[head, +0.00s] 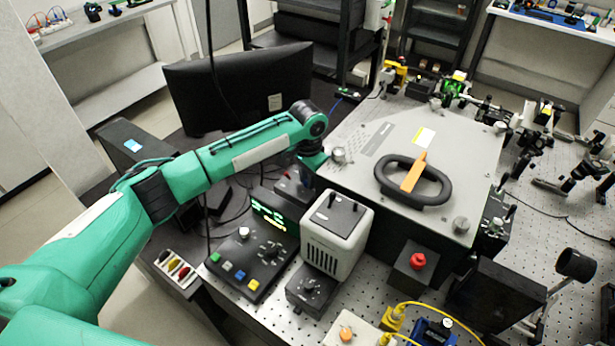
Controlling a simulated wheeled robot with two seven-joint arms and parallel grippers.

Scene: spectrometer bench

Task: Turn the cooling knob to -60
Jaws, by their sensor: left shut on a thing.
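My left arm reaches in from the left, and its wrist bends down beside the large grey spectrometer housing (450,135). My left gripper (304,176) points down at a small dark control box (288,190) behind the lit display. It is shut on what seems to be the cooling knob there; the fingertips and the knob are mostly hidden, and its setting cannot be read. A green readout (268,214) glows on the black console, too small to read. My right gripper is not in view.
The black console (250,262) with coloured buttons and a light grey vented unit (338,232) stand close in front of my gripper. A monitor (235,88) stands behind my forearm. A red button box (415,265) and optics crowd the right side.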

